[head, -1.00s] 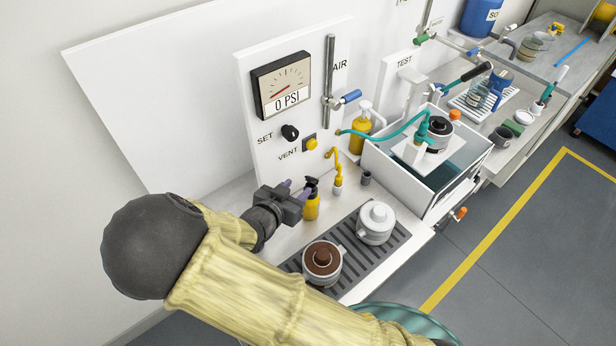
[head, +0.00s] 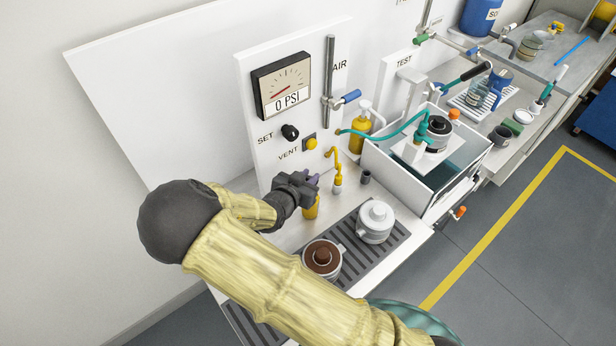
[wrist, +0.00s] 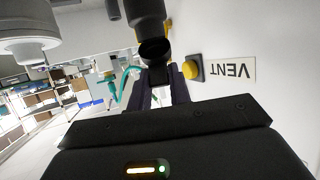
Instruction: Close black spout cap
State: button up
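The yellow bottle (head: 311,209) stands on the bench below the VENT button. Its black spout top, seen a second ago, is hidden behind my gripper in the head view. In the wrist view, which is upside down, a black spout piece (wrist: 153,35) with a rounded end hangs just beyond my fingers. My gripper (head: 313,180) is at the height of the bottle's top. In the wrist view the fingers (wrist: 160,85) stand apart with a gap between them, and a dark part shows at the tips. I cannot tell whether they touch it.
The yellow VENT button (head: 311,144) is on the panel just above. A brown-topped pot (head: 322,258) and a white-topped pot (head: 376,220) sit on the slotted grate in front.

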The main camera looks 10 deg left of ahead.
jog(key=shift+f, duration=0.15)
grip_shut()
jog(key=shift+s+a+f+t+b, duration=0.1)
jog(key=shift+s+f+t+b, duration=0.1)
jog(key=shift+t+b, duration=0.35)
jog(key=f+t+b, duration=0.1)
jog(key=b, duration=0.2)
jog(key=shift+s+a+t+h+b, duration=0.1)
jog(key=shift+s+t+h+b, duration=0.2)
jog(key=shift+s+t+h, duration=0.1)
jog(key=t+b, duration=0.2)
jog(key=b, duration=0.1)
jog(key=s+f+t+h+b, duration=0.1)
jog(key=b, duration=0.3)
jog(key=f+t+h+b, duration=0.1)
jog(key=t+b, duration=0.1)
jog(key=b, duration=0.2)
jog(key=shift+s+a+f+t, duration=0.15)
jog(key=shift+a+f+t, duration=0.1)
jog(key=shift+t, duration=0.1)
jog(key=o, duration=0.9)
grip_release()
jog(key=shift+c, duration=0.2)
jog(key=shift+r, duration=0.1)
